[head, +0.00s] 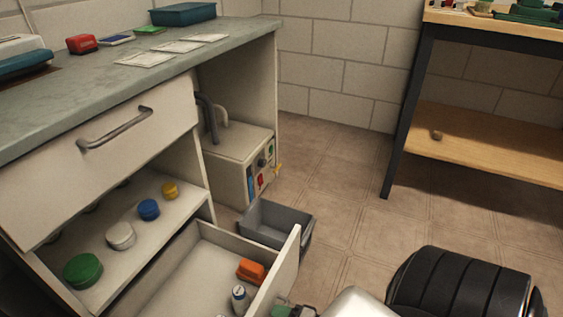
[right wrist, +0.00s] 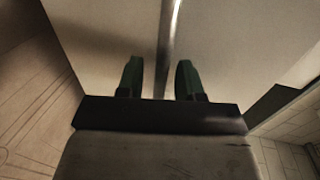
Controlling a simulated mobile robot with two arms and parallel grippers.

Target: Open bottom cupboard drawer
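The bottom cupboard drawer (head: 190,275) stands pulled out in the head view, with its front panel (head: 285,272) at the right. An orange object (head: 251,271) and a small white bottle (head: 240,299) are inside. My right gripper (head: 293,312) is at the bottom edge of the head view, by the outer side of the drawer front, partly cut off. In the right wrist view its two green fingers (right wrist: 159,82) are apart, one on each side of a metal bar handle (right wrist: 168,40). I see gaps beside the bar. My left gripper is not in view.
The upper drawer (head: 110,165) has a bar handle. Several round lidded containers stand on the shelf (head: 150,235) below it. A grey bin (head: 275,222) and a boxy machine (head: 235,165) stand beyond the open drawer. Tiled floor (head: 350,210) is clear towards the wooden rack (head: 480,150).

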